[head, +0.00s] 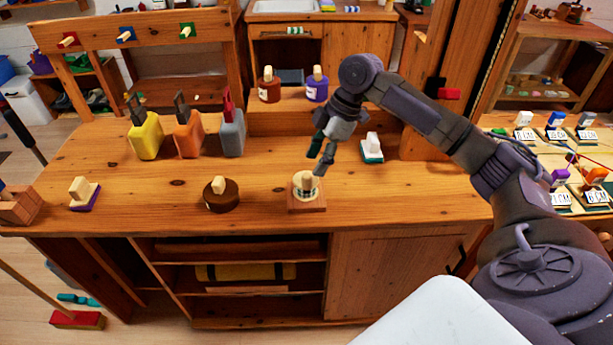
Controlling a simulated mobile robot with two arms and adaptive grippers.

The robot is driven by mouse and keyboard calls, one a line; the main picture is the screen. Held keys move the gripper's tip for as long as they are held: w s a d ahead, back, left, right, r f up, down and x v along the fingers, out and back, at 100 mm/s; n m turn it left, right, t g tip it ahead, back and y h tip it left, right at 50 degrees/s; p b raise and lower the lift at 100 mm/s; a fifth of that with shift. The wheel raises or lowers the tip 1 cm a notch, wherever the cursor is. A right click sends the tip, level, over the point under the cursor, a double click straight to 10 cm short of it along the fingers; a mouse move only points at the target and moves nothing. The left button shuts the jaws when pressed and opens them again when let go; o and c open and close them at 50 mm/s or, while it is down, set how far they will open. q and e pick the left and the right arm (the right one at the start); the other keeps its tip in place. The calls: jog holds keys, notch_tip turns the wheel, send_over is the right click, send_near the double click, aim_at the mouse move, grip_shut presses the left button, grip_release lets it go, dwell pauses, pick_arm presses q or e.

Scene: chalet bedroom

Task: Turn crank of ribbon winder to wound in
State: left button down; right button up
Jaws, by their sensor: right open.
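What looks like the ribbon winder (306,207) stands near the front edge of the wooden workbench (130,215). It has a square wooden base, a pale round spool with a dark checked band, and a light wooden knob or crank (304,181) on top. My right gripper (317,164) reaches in from the right, pointing down. It is open and empty, just above and behind the winder's top; whether a fingertip touches the knob I cannot tell. My left gripper is not in the head view.
A brown round piece with a knob (221,196) stands left of the winder. Yellow (146,138), orange (188,138) and grey (232,138) bottle-like pieces stand behind. A green-and-white block (372,149) is at back right. The bench front between the winder and right edge is clear.

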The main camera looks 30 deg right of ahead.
aim_at(308, 175)
jog(key=x, duration=0.5)
jog(key=shift+a+f, duration=0.1)
jog(key=shift+f, duration=0.2)
jog(key=shift+w+a+f, duration=0.15)
jog(key=shift+f, duration=0.2)
jog(key=shift+c, duration=0.2)
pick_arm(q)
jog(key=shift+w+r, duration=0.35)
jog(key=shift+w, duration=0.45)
pick_arm(e)
grip_shut()
